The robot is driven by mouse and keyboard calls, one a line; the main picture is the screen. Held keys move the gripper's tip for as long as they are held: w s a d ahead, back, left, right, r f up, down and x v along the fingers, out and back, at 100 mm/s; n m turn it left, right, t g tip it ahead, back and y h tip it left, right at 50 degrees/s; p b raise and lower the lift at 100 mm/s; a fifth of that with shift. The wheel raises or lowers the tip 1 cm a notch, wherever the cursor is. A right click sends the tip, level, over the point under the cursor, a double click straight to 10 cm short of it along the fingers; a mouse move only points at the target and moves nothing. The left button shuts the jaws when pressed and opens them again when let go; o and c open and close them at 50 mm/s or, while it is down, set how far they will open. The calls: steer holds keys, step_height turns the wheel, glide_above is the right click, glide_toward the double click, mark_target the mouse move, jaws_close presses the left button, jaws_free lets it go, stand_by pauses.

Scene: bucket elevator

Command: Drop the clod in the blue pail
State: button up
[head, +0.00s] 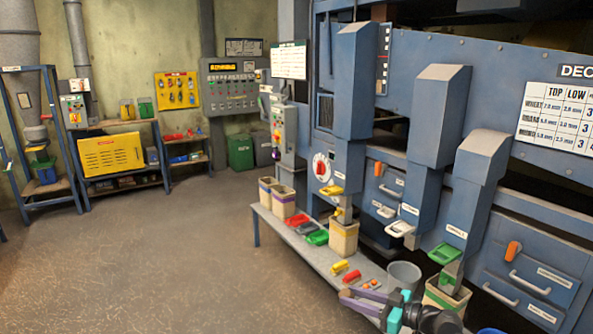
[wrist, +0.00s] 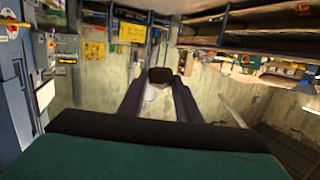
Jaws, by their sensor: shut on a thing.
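My gripper (head: 346,297) is low at the front of the head view, above the near end of the grey bench. In the wrist view its two dark purple fingers (wrist: 158,84) are shut on a small dark brown lump, the clod (wrist: 160,75), held at the fingertips. The clod is hard to make out in the head view. A blue container (head: 46,173), which may be the blue pail, stands on the blue rack under the hopper at the far left, well away from my gripper. Its inside cannot be seen.
The bench (head: 275,228) carries a grey bucket (head: 404,274), red and green trays (head: 317,237), small yellow and red pieces (head: 345,273) and several tan bins (head: 343,240). Blue machine spouts (head: 432,130) rise at right. The floor (head: 170,270) at left is clear.

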steer(key=w+d+f+m+t+h+b, duration=0.2)
steer(key=w+d+f+m+h+b, duration=0.15)
steer(key=d+f+b, duration=0.5)
steer(key=w+d+f+m+t+h+b, duration=0.35)
steer(key=d+f+b, duration=0.2)
steer(key=d, duration=0.55)
steer(key=w+d+f+m+t+h+b, duration=0.1)
steer(key=w+d+f+m+h+b, duration=0.2)
steer(key=d+f+b, duration=0.55)
steer(key=s+d+f+m+h+b, duration=0.1)
steer(key=d+h+b, duration=0.3)
steer(key=d, duration=0.7)
steer(key=s+d+f+m+g+h+b, duration=0.1)
steer(key=d+m+h+b, duration=0.3)
steer(key=d+b, duration=0.4)
steer(key=s+d+f+m+g+h+b, duration=0.1)
steer(key=d+h+b, duration=0.3)
steer(key=d, duration=1.1)
steer(key=shift+s+d+f+m+b, duration=0.2)
steer(key=shift+s+f+m+b, duration=0.15)
steer(key=shift+f+m+b, duration=0.85)
steer(key=shift+r+n+b, duration=0.2)
steer(key=shift+n+b, duration=0.1)
steer(key=shift+f+b, duration=2)
steer(key=shift+f, duration=0.9)
